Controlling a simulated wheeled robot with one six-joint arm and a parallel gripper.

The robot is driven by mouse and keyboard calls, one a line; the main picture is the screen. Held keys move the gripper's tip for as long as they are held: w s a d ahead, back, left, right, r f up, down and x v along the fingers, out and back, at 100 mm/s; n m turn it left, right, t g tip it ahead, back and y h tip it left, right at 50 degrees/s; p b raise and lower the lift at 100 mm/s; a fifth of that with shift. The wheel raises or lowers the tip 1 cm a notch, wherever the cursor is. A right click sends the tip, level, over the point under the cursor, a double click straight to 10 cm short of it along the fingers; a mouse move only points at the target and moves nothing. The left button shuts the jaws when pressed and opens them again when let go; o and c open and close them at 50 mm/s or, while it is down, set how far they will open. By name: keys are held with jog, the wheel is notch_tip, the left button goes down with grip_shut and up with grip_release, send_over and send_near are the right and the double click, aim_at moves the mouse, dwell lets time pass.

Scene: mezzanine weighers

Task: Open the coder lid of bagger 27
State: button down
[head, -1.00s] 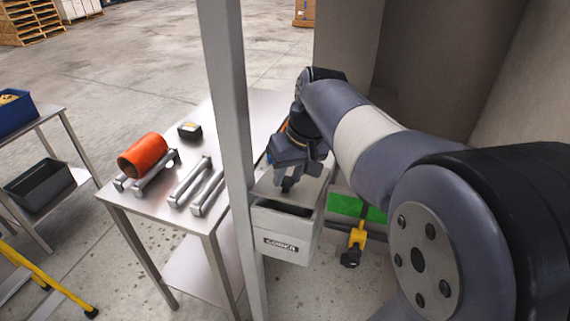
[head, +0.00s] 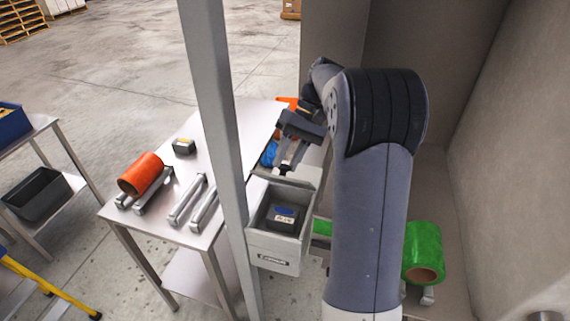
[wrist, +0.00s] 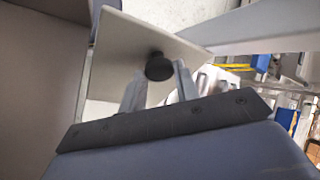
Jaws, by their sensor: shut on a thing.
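The coder box (head: 272,259) is a grey, labelled box beside the post in the head view. Its top is open, and a dark block (head: 284,218) with a small label lies inside. The coder lid (head: 305,177) stands raised at the back of the box. In the wrist view the lid (wrist: 125,55) is a pale flat plate with a round black knob (wrist: 159,67). My gripper (head: 287,170) is at the raised lid, its fingers (wrist: 160,85) shut on the knob. The fingers partly hide the lid in the head view.
A grey post (head: 215,120) stands just left of the box. A steel table (head: 245,115) holds an orange roll (head: 141,172), metal bars (head: 188,200) and a small dark block (head: 184,146). A green roll (head: 423,250) is right of my arm; a wall is at the right.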

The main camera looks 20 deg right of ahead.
jog(key=shift+w+d+r+g+y, duration=0.3)
jog(key=shift+w+d+g, duration=0.15)
jog(key=shift+w, duration=0.2)
jog(key=c, duration=1.1)
grip_release()
jog(key=shift+o, duration=0.2)
jog(key=shift+s+f, duration=0.1)
